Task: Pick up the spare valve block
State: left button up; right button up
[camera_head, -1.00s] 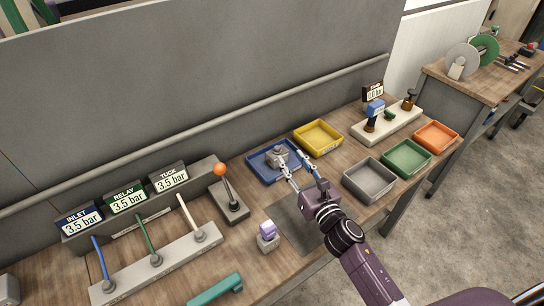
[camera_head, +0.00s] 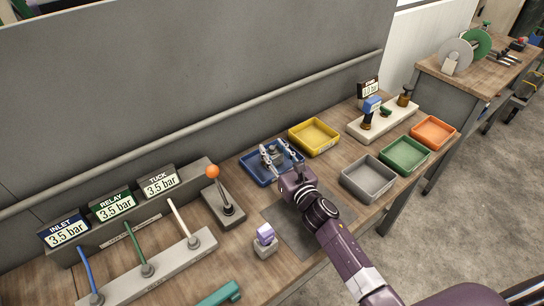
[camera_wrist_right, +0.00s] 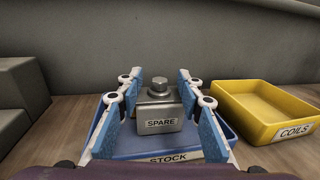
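The spare valve block (camera_wrist_right: 160,114) is a grey metal block with a round knob on top and a SPARE label. It sits in the blue STOCK tray (camera_wrist_right: 128,153), which also shows in the head view (camera_head: 257,174). My right gripper (camera_head: 279,153) is over the blue tray. In the right wrist view my right gripper (camera_wrist_right: 159,80) has its two blue-padded fingers spread, one on each side of the block. Whether the pads touch the block cannot be told. My left gripper is not in view.
A yellow COILS tray (camera_wrist_right: 262,112) stands right beside the blue tray. Grey (camera_head: 369,178), green (camera_head: 404,155) and orange (camera_head: 434,133) trays lie farther right. A lever with an orange knob (camera_head: 212,171) stands to the left. A grey wall rises behind.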

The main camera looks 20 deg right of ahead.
jog(key=shift+w+a, duration=0.1)
jog(key=shift+w, duration=0.25)
grip_shut()
jog(key=shift+r, duration=0.15)
jog(key=shift+r, duration=0.1)
